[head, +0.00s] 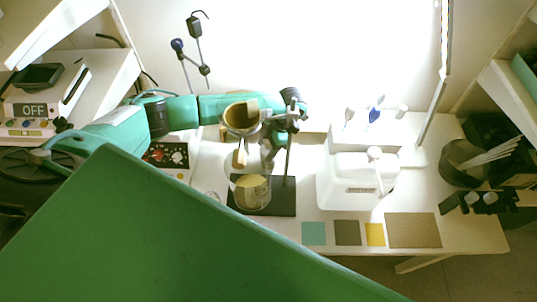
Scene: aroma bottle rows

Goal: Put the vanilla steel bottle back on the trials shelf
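I cannot pick out the vanilla steel bottle or the trials shelf for certain, as no label is readable. My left arm reaches in from the left over the table. Its gripper (255,154) points down above a clear glass vessel (252,192) with pale yellow contents. The fingers are small and partly merge with a dark stand behind them, so I cannot tell whether they hold anything. The vessel rests on a black mat (284,208). My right gripper is not in view. A large green surface hides the lower left of the head view.
A white machine (355,182) stands right of the mat. Several flat coloured squares, including a yellow one (375,234), lie along the front edge. A dark round holder (462,165) with pale sticks stands at right. A device reading OFF (35,108) is at left.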

